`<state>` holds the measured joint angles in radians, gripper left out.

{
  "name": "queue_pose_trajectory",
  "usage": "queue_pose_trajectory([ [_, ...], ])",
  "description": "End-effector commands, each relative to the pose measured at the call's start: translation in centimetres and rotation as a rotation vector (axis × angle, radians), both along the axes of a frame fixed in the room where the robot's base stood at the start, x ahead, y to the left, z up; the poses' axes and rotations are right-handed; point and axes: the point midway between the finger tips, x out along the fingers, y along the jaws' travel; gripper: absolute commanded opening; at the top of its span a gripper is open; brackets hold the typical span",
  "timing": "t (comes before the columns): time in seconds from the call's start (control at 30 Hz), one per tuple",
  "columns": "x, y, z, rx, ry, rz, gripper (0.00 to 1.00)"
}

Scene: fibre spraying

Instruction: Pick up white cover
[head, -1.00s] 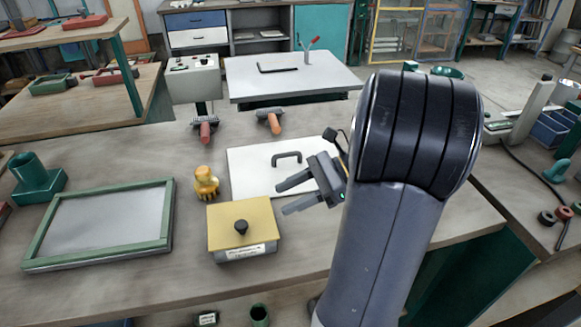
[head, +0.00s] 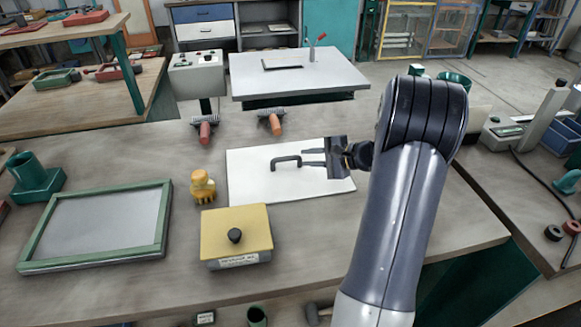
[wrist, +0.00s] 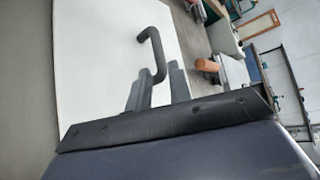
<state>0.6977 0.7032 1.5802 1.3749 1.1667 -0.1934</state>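The white cover (head: 258,186) is a flat white panel with a dark handle (head: 286,161) standing on it. It lies on the workbench right of the yellow brush and behind the yellow box. My gripper (head: 302,157) is over the right part of the cover, its two fingers pointing left toward the handle. In the wrist view the cover (wrist: 105,60) fills the left half. There, the gripper fingers (wrist: 158,88) are apart, with the handle's (wrist: 153,55) end beside or between them. I cannot tell whether they touch it.
A yellow box with a black knob (head: 236,235) stands in front of the cover. A yellow brush (head: 203,187) is left of it. Two orange-handled brushes (head: 205,132) (head: 275,123) lie behind. A green-framed screen (head: 100,225) lies at left.

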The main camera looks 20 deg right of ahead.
Motion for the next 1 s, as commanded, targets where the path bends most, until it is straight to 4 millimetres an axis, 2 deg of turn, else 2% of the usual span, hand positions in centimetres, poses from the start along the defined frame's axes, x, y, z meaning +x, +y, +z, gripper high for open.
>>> queue_pose_trajectory([
  [0.1,1.3,1.1,-0.7,0.001,0.002,0.003,0.2],
  [0.37,2.8,2.5,-1.5,0.003,0.004,0.003,0.2],
  [0.6,5.2,4.6,-2.9,0.002,0.003,0.004,0.2],
  [0.9,5.7,4.9,-3.3,0.002,0.002,0.0,0.2],
  [1.0,5.7,4.9,-3.3,0.002,0.002,0.0,0.13],
])
